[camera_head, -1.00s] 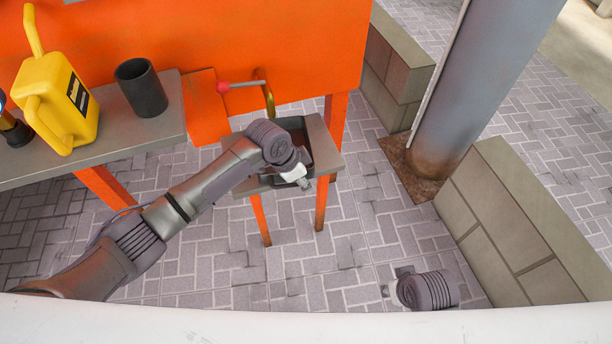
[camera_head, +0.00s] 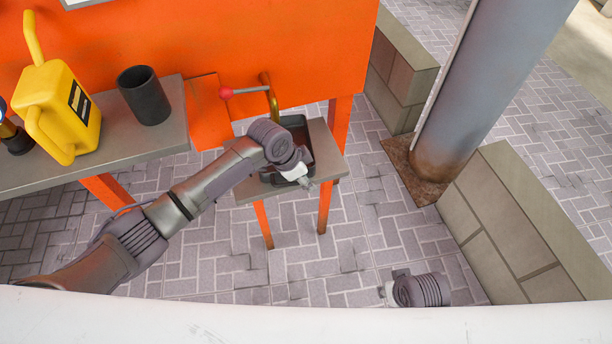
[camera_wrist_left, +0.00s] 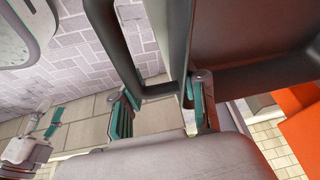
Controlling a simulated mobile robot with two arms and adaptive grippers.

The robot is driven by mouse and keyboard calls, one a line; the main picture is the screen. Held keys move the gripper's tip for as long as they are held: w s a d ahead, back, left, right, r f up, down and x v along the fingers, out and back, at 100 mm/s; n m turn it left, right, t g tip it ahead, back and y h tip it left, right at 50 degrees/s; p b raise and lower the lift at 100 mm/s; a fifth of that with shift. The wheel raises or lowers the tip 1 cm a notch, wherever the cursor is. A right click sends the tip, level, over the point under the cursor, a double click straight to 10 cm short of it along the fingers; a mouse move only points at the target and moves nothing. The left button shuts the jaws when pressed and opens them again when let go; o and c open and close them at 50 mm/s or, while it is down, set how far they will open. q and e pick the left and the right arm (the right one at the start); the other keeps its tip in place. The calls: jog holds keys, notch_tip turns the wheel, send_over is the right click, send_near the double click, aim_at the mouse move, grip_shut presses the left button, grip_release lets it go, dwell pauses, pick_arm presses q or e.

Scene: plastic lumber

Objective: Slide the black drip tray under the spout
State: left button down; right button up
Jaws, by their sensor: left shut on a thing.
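The black drip tray (camera_head: 298,130) lies on the small grey side table (camera_head: 328,160), partly hidden by my left arm. The brass spout (camera_head: 271,100) with a red-knobbed lever (camera_head: 227,93) comes off the orange panel just behind the tray. My left gripper (camera_head: 302,178) is at the tray's near side. In the left wrist view its teal-lined fingers (camera_wrist_left: 160,112) are shut on the tray's dark looped edge (camera_wrist_left: 158,90). My right gripper (camera_head: 388,290) is low and away from the table. In the left wrist view (camera_wrist_left: 45,122) its fingers look apart and empty.
A yellow can (camera_head: 60,110) and a dark cup (camera_head: 145,95) stand on the grey bench (camera_head: 150,138) at left. A metal post (camera_head: 480,90) and low block walls (camera_head: 520,230) stand at right. The paved floor between is clear.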

pick_arm(q)
jog(key=shift+s+a+f, duration=0.1)
jog(key=shift+s+f, duration=0.05)
jog(key=shift+f, duration=0.35)
jog(key=shift+c, duration=1.5)
grip_release()
jog(key=shift+o, duration=0.8)
jog(key=shift+r, duration=0.25)
